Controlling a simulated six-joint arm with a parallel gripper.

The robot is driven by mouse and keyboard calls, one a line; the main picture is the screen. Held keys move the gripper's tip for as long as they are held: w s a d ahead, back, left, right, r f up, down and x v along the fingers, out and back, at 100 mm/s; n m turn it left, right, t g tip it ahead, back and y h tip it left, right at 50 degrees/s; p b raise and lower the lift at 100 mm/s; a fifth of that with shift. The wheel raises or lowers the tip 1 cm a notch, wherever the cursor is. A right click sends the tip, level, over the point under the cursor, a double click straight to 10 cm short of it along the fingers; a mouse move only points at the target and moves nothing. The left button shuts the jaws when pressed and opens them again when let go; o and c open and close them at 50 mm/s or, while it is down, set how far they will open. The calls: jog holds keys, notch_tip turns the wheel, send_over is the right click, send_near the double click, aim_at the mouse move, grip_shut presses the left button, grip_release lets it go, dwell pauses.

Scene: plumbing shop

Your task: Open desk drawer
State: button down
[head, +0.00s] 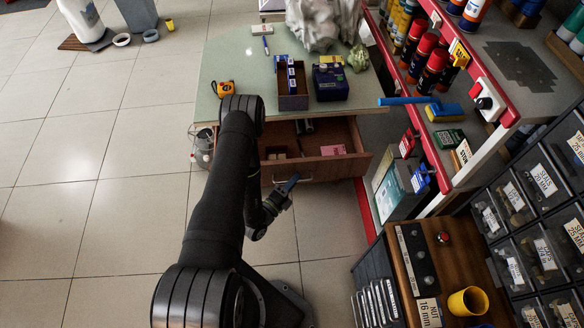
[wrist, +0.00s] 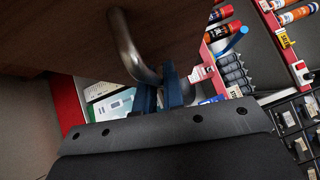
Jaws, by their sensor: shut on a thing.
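The desk (head: 222,70) has a green top and a wooden drawer (head: 326,170), which stands pulled out toward me. Inside it are a pink item (head: 333,150), small boxes and a dark cylinder. The drawer's metal bar handle (head: 279,181) is on its front, and my arm hides part of that front. My gripper (head: 289,185) is at the handle. In the wrist view, the curved handle (wrist: 131,48) runs down to the blue fingers of my gripper (wrist: 160,92), which are shut on it. The drawer's brown front (wrist: 60,35) fills the upper left.
An orange tape measure (head: 223,89), a box of small items (head: 293,88) and a dark blue box (head: 330,82) sit on the desk. A red-edged shelf with spray cans (head: 432,72) and a wooden cabinet (head: 455,275) stand at right.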

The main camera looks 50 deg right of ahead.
jog(key=shift+s+a, duration=0.7)
jog(key=c, duration=1.8)
grip_release()
jog(key=a+f, duration=0.2)
jog(key=a, duration=1.5)
jog(key=shift+a+f, duration=0.15)
jog(key=d+r, duration=0.1)
jog(key=d, duration=0.9)
jog(key=shift+r, duration=0.15)
